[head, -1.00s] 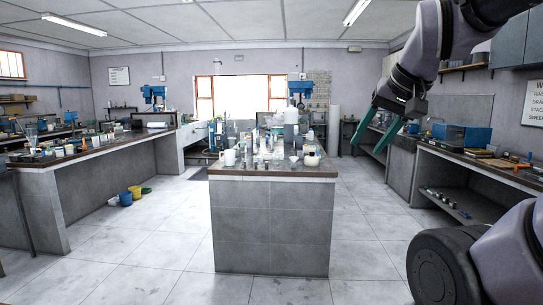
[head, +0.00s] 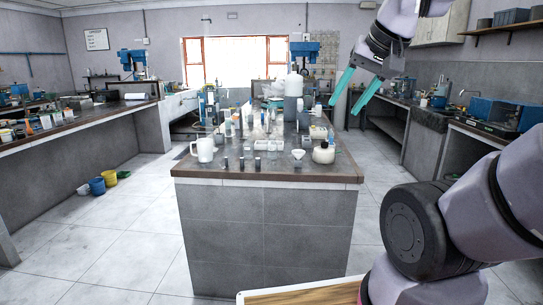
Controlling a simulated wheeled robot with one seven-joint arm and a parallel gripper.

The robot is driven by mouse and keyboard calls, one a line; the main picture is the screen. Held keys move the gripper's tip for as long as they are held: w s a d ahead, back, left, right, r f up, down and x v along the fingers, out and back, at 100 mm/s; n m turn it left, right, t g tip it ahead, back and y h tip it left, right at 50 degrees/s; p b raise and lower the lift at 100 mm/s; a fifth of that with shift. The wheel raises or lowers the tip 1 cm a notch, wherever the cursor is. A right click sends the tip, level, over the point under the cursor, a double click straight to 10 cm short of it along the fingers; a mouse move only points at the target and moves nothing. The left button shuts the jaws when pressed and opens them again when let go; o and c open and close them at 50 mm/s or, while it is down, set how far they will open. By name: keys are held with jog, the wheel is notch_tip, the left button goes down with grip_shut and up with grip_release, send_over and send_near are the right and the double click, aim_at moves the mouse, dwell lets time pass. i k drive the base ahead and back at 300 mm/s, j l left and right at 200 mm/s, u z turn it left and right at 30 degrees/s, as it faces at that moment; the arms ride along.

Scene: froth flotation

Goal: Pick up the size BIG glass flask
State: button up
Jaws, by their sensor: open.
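The central bench (head: 262,176) carries many small lab vessels, and I cannot tell for sure which is the BIG glass flask. A squat, round whitish vessel with a dark top (head: 323,154) stands near the front right corner. A tall white bottle (head: 294,86) stands farther back. Clear and pale containers crowd the middle, too small to tell apart. My gripper (head: 345,108) has two teal fingers, apart with nothing between them. It hangs in the air at the upper right, seen above and right of the bench top, and appears clear of all vessels.
A white jug (head: 204,149) stands at the bench's front left, with several small dark-based vials (head: 242,162) along the front. A side bench (head: 75,127) runs along the left, with buckets (head: 97,186) on the floor beside it. A counter with blue equipment (head: 489,110) lines the right. Floor aisles are open.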

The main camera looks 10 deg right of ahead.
aim_at(272, 147)
jog(key=i+l, duration=0.1)
jog(key=i, duration=0.25)
jog(key=i+l, duration=0.15)
jog(key=i, duration=0.25)
jog(key=i+u, duration=0.25)
jog(key=i, duration=0.35)
jog(key=i+l+u, duration=0.1)
jog(key=i+u, duration=0.15)
jog(key=i, duration=0.3)
jog(key=i+j+z, duration=0.15)
jog(key=j+z, duration=0.15)
jog(key=i+j+z, duration=0.1)
jog(key=j+z, duration=0.25)
jog(key=j, duration=0.2)
jog(key=j+z, duration=0.3)
jog(key=j, duration=0.2)
jog(key=i, duration=0.05)
